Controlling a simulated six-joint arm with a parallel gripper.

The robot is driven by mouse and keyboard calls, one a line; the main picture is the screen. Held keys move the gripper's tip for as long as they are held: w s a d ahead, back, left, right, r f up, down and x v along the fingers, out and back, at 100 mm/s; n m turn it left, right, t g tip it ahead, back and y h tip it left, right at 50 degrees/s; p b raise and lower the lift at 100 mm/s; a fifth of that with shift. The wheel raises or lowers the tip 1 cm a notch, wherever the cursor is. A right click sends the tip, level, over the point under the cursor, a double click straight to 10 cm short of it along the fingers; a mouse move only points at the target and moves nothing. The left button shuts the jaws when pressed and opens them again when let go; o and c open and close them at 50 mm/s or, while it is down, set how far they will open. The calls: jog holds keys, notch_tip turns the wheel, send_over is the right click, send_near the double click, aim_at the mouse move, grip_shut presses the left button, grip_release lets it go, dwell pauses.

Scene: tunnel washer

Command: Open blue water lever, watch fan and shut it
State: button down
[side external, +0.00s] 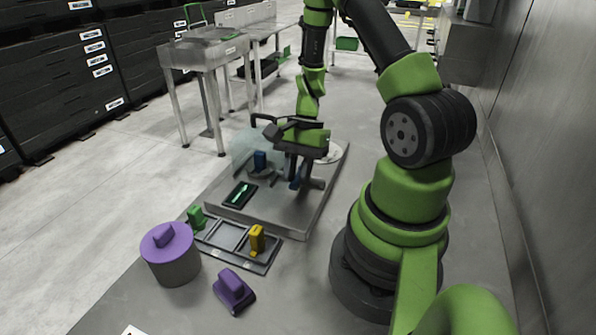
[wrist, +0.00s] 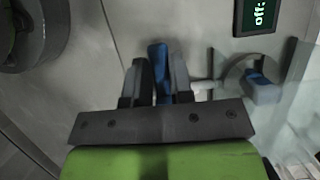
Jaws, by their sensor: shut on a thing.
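The blue lever (wrist: 158,60) stands between the two dark fingers of my gripper (wrist: 161,75) in the wrist view. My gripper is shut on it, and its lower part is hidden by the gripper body. In the side view my gripper (side external: 298,172) points down over the right part of the grey machine base (side external: 262,216), with a bit of the blue lever (side external: 296,184) showing beside it. A blue block (wrist: 262,89) on a round grey part sits by a clear cover (wrist: 303,75). No fan can be made out clearly.
A purple-lidded pot (side external: 174,262) and a purple block (side external: 234,291) stand nearer. A steel table (side external: 205,52) is behind.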

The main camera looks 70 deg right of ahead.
jog(key=c, duration=1)
grip_release()
jog(key=v, duration=1)
jog(key=shift+d, duration=0.1)
jog(key=s+a+r+n+t+h, duration=0.1)
jog(key=s+a+r+n+t, duration=0.1)
jog(key=a+r+n, duration=0.5)
jog(key=s+a+r+n+t+h, duration=0.1)
jog(key=s+a+r+n+t, duration=0.2)
jog(key=a+r+n+t, duration=0.2)
jog(key=a+r+n, duration=0.2)
jog(key=a+r, duration=0.2)
jog(key=a, duration=0.2)
jog(key=shift+r, duration=0.15)
